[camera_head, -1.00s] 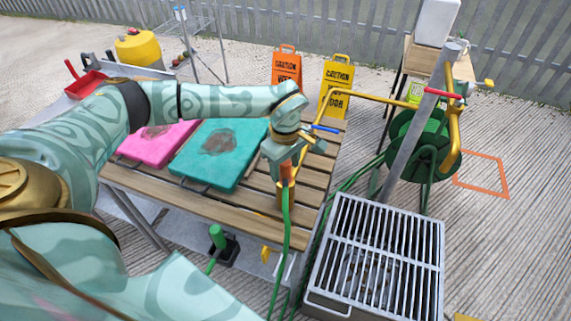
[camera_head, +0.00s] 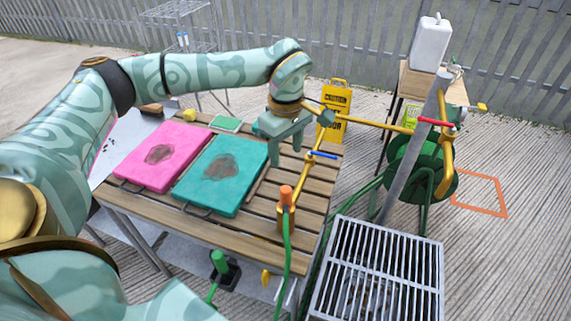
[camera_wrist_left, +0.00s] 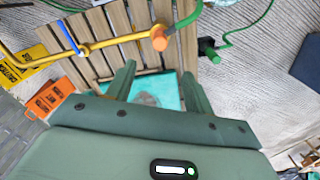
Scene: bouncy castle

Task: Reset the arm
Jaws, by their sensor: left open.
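My left gripper (camera_head: 286,148) is open and empty. It points down above the right part of the slatted wooden table (camera_head: 238,231), beside the teal pad. In the left wrist view its two fingers (camera_wrist_left: 157,85) stand apart with slats and part of the teal pad (camera_wrist_left: 150,90) beyond them. My right gripper is not in view.
A stained pink pad (camera_head: 150,170) and stained teal pad (camera_head: 208,188) lie on the table. The yellow pipe (camera_head: 372,124) with a blue lever (camera_head: 323,154) runs close to the gripper. A green hose reel (camera_head: 425,165), metal grate (camera_head: 375,270) and yellow caution sign (camera_head: 336,105) stand nearby.

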